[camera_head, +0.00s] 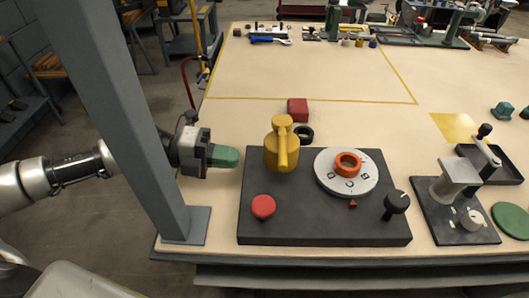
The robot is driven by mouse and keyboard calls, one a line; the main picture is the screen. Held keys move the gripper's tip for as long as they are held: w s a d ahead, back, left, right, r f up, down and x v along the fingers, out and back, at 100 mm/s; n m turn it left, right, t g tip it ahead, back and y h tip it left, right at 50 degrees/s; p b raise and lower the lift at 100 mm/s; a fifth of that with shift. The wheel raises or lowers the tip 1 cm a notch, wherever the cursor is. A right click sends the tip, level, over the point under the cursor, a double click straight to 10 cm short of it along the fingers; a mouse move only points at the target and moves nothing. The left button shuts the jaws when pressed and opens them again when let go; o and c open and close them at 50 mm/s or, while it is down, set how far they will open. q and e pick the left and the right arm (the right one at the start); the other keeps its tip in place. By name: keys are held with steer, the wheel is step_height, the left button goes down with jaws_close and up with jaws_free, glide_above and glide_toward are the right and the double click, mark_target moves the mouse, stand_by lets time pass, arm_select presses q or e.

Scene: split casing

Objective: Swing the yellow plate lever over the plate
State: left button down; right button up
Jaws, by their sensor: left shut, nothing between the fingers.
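The yellow plate lever (272,155) stands on the left part of a dark base (330,227), with a rounded knob at its top. The white round plate (328,178), with dark marks and an orange ring (347,164) on it, lies to the right. The lever stands beside the plate, not over it. My left gripper (231,156), with green fingertips, is shut and empty. It is to the left of the lever, with a gap between them. My right gripper is out of view.
On the base are a red button (263,206) and a black knob (396,203). Behind it are a red block (298,109) and a black ring (304,133). A grey post (118,110) rises at the left. A second fixture (452,200) stands at right. The table's middle is clear.

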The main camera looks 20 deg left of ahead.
mark_target(282, 140)
arm_select(q)
steer(key=x, duration=0.2)
steer(key=p+x, duration=0.1)
steer(key=x, duration=0.2)
steer(key=r+x, duration=0.1)
steer(key=x, duration=0.1)
steer(key=shift+d+r+p, duration=0.1)
steer(key=shift+d+p, duration=0.1)
steer(key=shift+p, duration=0.1)
